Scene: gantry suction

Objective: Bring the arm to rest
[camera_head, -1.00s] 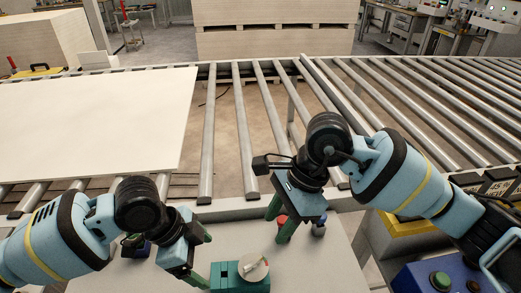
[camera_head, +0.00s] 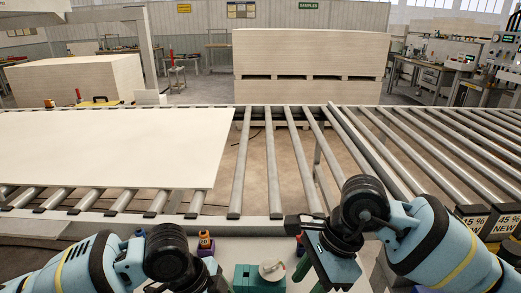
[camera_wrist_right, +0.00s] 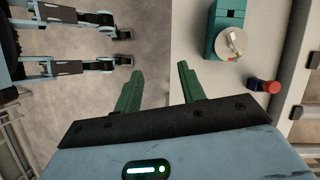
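My right gripper (camera_wrist_right: 158,80) has its two green fingers spread, with nothing between them. In the head view it hangs at the lower right, pointing down, with its green fingers partly in view. In the right wrist view a grey worktop lies to the right of the fingers and the floor shows to the left. My left arm (camera_head: 92,268) comes in at the lower left. Its gripper is at the bottom edge and its fingertips are out of view.
A teal block (camera_wrist_right: 228,14) with a pale round disc (camera_wrist_right: 231,43) stands on the grey worktop (camera_wrist_right: 190,30). A small red and blue item (camera_wrist_right: 265,86) lies beside it. A roller conveyor (camera_head: 243,170) crosses ahead, carrying a large pale board (camera_head: 110,145). Stacked boards (camera_head: 305,55) stand behind.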

